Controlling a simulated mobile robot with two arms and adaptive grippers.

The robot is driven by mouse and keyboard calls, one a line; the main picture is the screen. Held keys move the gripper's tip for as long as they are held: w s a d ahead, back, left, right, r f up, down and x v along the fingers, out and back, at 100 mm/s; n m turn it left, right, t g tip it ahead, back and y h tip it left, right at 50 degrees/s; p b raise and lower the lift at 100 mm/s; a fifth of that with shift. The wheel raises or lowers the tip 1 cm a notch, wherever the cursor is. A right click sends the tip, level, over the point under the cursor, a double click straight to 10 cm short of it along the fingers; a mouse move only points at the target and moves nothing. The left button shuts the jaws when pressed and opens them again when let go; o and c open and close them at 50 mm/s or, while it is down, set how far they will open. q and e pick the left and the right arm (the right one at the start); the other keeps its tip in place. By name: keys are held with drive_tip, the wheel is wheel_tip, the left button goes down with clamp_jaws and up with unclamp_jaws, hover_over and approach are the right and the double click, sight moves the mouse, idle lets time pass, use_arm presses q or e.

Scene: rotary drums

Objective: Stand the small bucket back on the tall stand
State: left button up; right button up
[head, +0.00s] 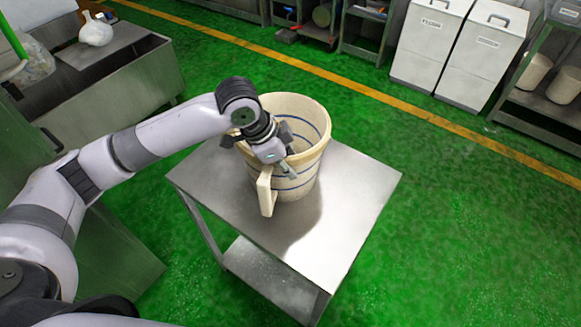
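The small bucket (307,168) is cream with blue stripes and stands upright on a square steel-topped stand (342,222). A cream handle (266,192) sticks out from its near left side. My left gripper (286,168) is at the bucket's near left rim, just above the handle. One grey finger points down in front of the bucket wall. The other finger is not clear, so I cannot tell whether it is shut on the rim or handle. My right gripper is not in view.
A steel trough (125,90) with a white jug (96,30) stands at the left. White bins (475,57) and steel shelving stand at the back and right. The green floor (455,220) right of the stand is clear.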

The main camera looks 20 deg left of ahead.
use_arm(q)
drive_tip(key=b+v, duration=0.1)
drive_tip(key=v, duration=0.8)
drive_tip(key=shift+s+a+r, duration=0.1)
drive_tip(key=shift+r, duration=0.2)
drive_tip(key=shift+s+a+r, duration=0.1)
drive_tip(key=shift+r, duration=0.2)
